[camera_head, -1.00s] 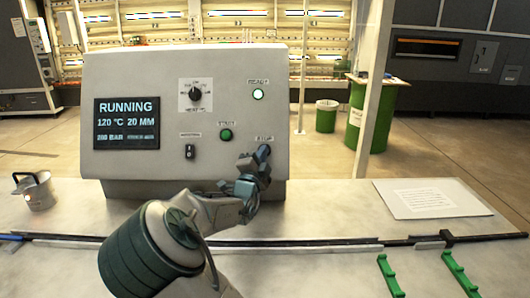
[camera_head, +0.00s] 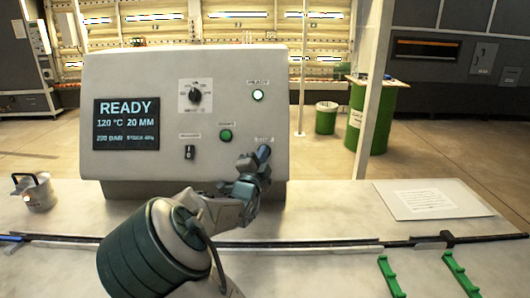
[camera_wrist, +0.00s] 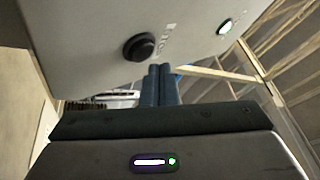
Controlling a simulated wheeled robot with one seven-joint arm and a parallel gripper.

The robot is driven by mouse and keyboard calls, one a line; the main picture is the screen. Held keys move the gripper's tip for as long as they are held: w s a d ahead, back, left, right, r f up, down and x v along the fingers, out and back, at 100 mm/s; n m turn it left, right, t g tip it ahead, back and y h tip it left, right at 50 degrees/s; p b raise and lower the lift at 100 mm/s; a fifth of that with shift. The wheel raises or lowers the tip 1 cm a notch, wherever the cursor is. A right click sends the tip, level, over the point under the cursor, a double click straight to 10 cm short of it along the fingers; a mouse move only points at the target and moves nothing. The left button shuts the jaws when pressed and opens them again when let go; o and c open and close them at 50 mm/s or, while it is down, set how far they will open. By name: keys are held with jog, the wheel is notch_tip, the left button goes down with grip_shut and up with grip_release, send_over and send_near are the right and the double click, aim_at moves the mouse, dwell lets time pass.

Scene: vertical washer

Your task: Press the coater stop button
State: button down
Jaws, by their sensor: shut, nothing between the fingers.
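The grey control panel (camera_head: 230,90) stands on the table in the head view. The STOP label is on its right side, under the lit READY lamp (camera_head: 258,95). The stop button is mostly hidden there behind my gripper (camera_head: 263,154). In the wrist view, a round black button (camera_wrist: 139,46) with a label beside it shows just beyond my gripper's fingertips (camera_wrist: 160,68). My fingers are shut and empty, pointing at the panel face. I cannot tell whether they touch the button. The panel screen (camera_head: 126,123) reads READY, 120 °C, 20 MM.
The green START button (camera_head: 225,135), a dial (camera_head: 194,97) and a black switch (camera_head: 190,152) sit left of my gripper. A metal cup (camera_head: 38,193) stands at the table's left. A white sheet (camera_head: 432,199) and green racks (camera_head: 390,276) lie at the right.

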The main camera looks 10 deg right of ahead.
jog(key=s, duration=0.1)
jog(key=s+r, duration=0.1)
jog(key=s, duration=0.1)
jog(key=s+a+r+p, duration=0.1)
jog(key=shift+s+r, duration=0.1)
jog(key=shift+s, duration=0.1)
dwell(0.4)
dwell(0.6)
